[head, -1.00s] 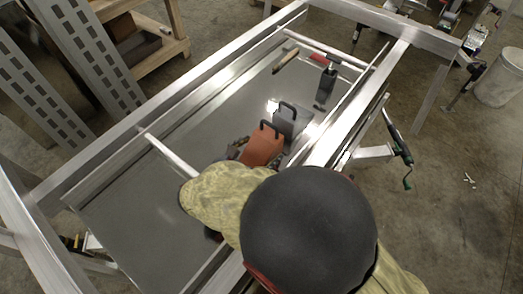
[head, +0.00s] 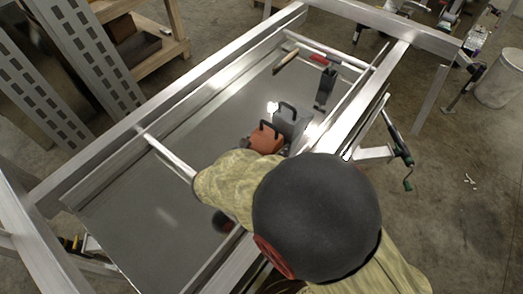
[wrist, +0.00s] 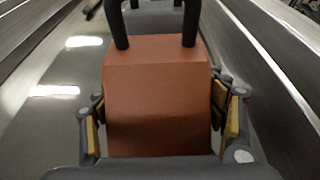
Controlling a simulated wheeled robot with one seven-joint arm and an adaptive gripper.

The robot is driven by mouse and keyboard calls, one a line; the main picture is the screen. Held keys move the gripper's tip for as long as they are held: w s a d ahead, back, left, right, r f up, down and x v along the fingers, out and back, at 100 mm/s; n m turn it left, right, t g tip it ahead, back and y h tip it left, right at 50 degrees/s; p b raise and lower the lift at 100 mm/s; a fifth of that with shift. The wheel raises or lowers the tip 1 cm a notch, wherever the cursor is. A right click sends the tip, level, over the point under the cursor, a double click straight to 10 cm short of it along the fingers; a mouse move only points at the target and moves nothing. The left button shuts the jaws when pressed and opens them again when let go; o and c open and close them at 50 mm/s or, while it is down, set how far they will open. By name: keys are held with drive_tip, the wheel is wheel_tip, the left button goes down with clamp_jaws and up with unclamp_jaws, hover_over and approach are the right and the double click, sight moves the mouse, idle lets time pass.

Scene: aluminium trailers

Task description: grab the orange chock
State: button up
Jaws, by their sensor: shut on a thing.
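The orange chock (head: 266,139) with a black handle lies on the grey trailer bed in the head view, its near part hidden by my arm. In the wrist view the orange chock (wrist: 155,95) fills the middle, between the yellow-padded fingers of my gripper (wrist: 160,115). The fingers are shut on its two sides. In the head view my arm mostly hides my gripper. I cannot tell whether the chock is clear of the bed.
A grey chock (head: 291,122) with a black handle stands just behind the orange one. A black tool (head: 326,88) and a wooden-handled brush (head: 286,58) lie farther back. The aluminium side rail (head: 355,105) runs close along the right. The bed to the left is clear.

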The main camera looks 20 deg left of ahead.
sight(270, 137)
drive_tip(key=c, duration=1)
drive_tip(key=shift+a+r, duration=0.1)
drive_tip(key=shift+c, duration=0.2)
drive_tip(key=shift+r, duration=0.55)
wheel_tip(270, 137, up, 2)
drive_tip(key=shift+r+p, duration=0.2)
drive_tip(key=shift+p, duration=0.2)
drive_tip(key=d+r, duration=0.3)
drive_tip(key=d, duration=0.1)
drive_tip(key=s+d+r+p, duration=0.1)
drive_tip(key=d+r, duration=0.2)
drive_tip(key=d, duration=0.2)
drive_tip(key=d+r, duration=0.3)
drive_tip(key=d, duration=0.2)
drive_tip(key=shift+s+r+p, duration=0.2)
drive_tip(key=shift+s+p, duration=0.2)
